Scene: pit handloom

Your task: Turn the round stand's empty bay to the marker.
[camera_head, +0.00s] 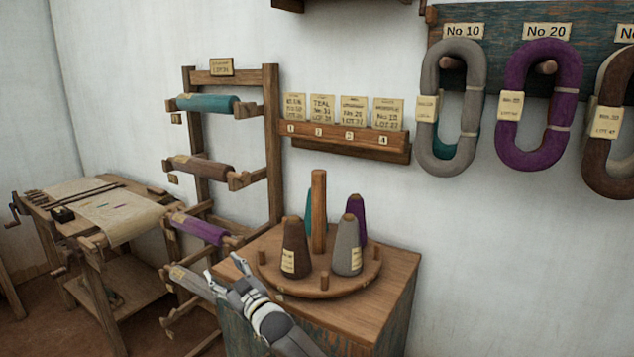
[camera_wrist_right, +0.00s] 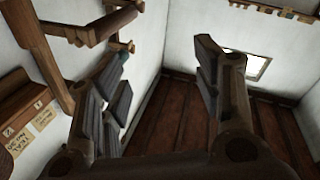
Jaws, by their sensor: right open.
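The round stand (camera_head: 345,284) sits on a wooden cabinet, with a tall post (camera_head: 319,210) at its centre. It carries a brown cone (camera_head: 295,250), a grey cone (camera_head: 347,247), a purple cone (camera_head: 356,215) and a partly hidden teal cone (camera_head: 308,216). I cannot clearly make out the marker. My right gripper (camera_head: 225,267) is open and empty, left of the stand and apart from it. Its spread fingers show in the right wrist view (camera_wrist_right: 162,65). My left gripper is out of view.
The cabinet top (camera_head: 392,262) is bare around the stand. A wooden rack (camera_head: 273,150) with rolls stands at left, close to my right gripper. A card shelf (camera_head: 345,142) and yarn hanks (camera_head: 540,105) hang on the wall. A work table (camera_head: 110,215) is far left.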

